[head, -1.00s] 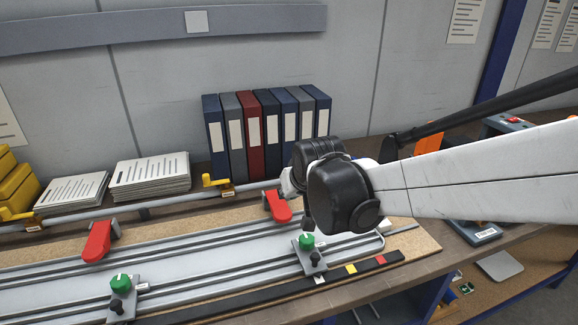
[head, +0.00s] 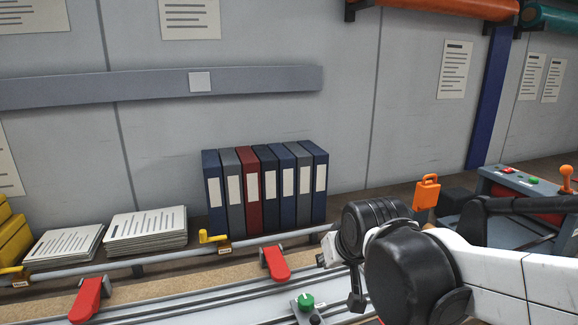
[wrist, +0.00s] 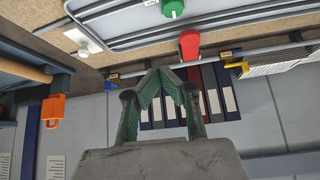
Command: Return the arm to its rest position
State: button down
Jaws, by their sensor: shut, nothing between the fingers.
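My white and black arm (head: 415,275) reaches in from the right edge of the head view, its black wrist joints in front of the workbench. My gripper (wrist: 160,74) shows in the wrist view with its two dark fingers meeting at the tips and nothing between them. Behind the fingers in that view are the row of binders (wrist: 212,90) and the grey wall. The fingertips are not clearly visible in the head view.
Binders (head: 265,190) stand against the wall behind a grey rail (head: 180,258). Paper stacks (head: 147,230) lie left of them. Red clamps (head: 275,263) and a green knob (head: 305,302) sit at the front. An orange-handled control box (head: 520,185) stands at right.

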jog(key=s+d+m, duration=0.1)
jog(key=s+d, duration=0.4)
jog(key=s, duration=0.3)
jog(key=s+d+f+m+h, duration=0.1)
jog(key=s+d, duration=0.5)
jog(key=s, duration=0.2)
jog(key=shift+f+h, duration=0.2)
jog(key=shift+h, duration=0.1)
jog(key=shift+d, duration=0.1)
